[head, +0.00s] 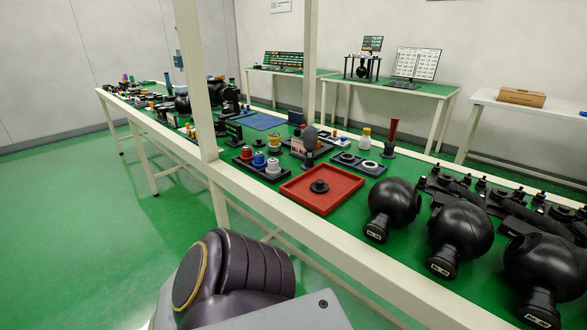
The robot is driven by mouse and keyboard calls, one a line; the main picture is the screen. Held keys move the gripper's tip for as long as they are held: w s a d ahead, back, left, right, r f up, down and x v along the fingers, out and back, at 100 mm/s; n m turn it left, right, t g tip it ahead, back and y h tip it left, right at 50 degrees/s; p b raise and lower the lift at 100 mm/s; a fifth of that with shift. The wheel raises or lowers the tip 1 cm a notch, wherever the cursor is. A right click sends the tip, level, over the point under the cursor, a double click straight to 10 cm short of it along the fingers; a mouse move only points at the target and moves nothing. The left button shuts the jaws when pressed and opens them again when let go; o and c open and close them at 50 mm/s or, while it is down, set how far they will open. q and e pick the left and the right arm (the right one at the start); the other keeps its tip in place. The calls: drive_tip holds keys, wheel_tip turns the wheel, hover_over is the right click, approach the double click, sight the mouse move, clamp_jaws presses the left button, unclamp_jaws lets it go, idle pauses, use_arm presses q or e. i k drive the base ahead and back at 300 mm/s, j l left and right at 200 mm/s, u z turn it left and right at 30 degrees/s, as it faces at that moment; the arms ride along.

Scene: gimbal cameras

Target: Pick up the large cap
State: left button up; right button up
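A long green-topped workbench (340,221) with a cream frame runs from the lower right to the far left. A red tray (345,199) lies near its front edge. A small black round part (319,186) sits in the tray; it has a raised middle. I cannot tell for sure which thing is the large cap; this part may be it. Neither of my grippers is in view. Only a dark ribbed joint and a grey panel of my own body show at the bottom.
Several black rounded housings (460,229) stand right of the red tray. A dark tray with blue, red and white-topped pieces (259,160) stands left of it. Cream posts (197,80) rise from the bench. The green floor at left is clear.

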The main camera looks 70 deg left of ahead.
sight(318, 186)
drive_tip(key=u, duration=2.05)
